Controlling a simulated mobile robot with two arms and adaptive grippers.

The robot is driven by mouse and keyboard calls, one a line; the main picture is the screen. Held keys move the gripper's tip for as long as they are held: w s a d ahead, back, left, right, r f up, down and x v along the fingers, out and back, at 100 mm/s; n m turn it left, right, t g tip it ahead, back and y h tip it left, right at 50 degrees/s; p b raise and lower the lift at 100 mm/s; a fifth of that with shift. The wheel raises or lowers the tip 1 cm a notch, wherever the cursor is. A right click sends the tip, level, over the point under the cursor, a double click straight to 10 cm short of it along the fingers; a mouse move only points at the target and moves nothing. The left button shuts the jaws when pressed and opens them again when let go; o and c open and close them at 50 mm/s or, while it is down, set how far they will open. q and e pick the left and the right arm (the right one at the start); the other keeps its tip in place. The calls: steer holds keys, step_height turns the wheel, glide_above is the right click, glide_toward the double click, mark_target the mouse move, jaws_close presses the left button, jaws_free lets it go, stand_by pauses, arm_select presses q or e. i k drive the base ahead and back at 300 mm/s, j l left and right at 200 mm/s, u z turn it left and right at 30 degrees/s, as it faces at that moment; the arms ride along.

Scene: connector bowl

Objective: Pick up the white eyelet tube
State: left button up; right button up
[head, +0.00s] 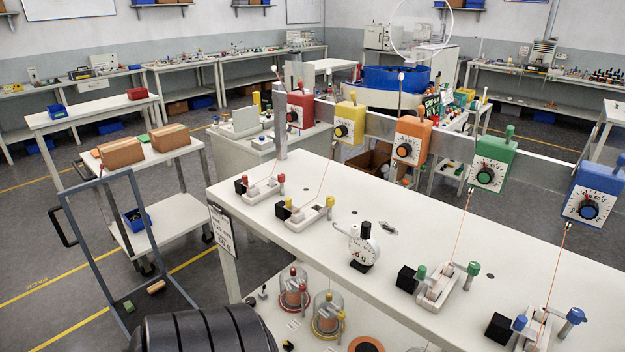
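I cannot make out a white eyelet tube for certain; small parts on the far benches are too small to tell apart. A large blue round bowl-like unit (382,78) stands at the back, right of centre, and its inside is hidden from here. A thin white hoop (453,22) shows above it. Neither of my grippers is in view.
A long white table (325,225) fills the right foreground, with dial boxes on a rail, including a red one (300,110), and clear-domed units below. A cart with cardboard boxes (121,152) stands left. Grey floor is open at far left.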

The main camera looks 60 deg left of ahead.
mark_target(354, 228)
steer(key=u, duration=1.7)
steer(key=i, duration=0.25)
steer(key=u, duration=0.05)
